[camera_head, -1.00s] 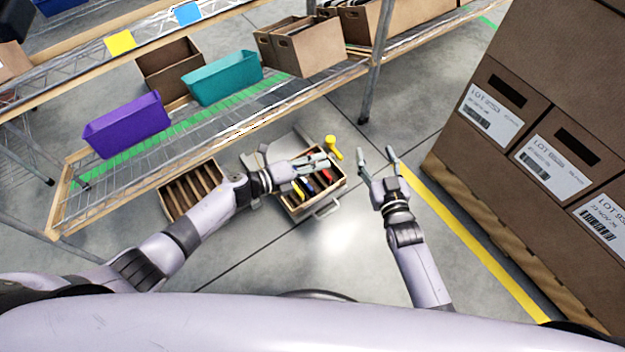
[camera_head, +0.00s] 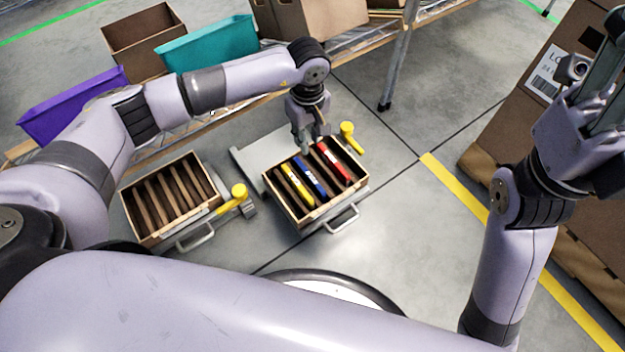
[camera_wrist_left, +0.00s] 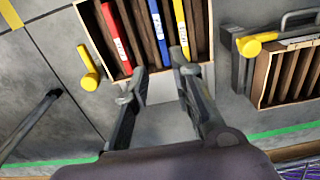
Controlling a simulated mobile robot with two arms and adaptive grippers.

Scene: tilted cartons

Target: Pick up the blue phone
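The blue phone (camera_head: 310,176) stands in a slot of a wooden divided box, between a yellow phone (camera_head: 294,185) and a red phone (camera_head: 334,162). In the left wrist view the blue phone (camera_wrist_left: 160,28) is at top centre, just beyond my fingertips. My left gripper (camera_head: 311,143) points down over the box's far edge. In the wrist view my left gripper (camera_wrist_left: 158,82) is open and empty, its fingertips apart on either side of the line to the blue phone. My right gripper (camera_head: 603,85) is raised at the far right, its fingers apart and empty.
A second divided box (camera_head: 170,200), with empty slots, is to the left. Yellow knobs (camera_head: 349,132) (camera_head: 239,192) stand beside the boxes. A shelf with a teal bin (camera_head: 207,44) and purple bin (camera_head: 70,105) is behind my left arm. Stacked cartons (camera_head: 545,85) are at right.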

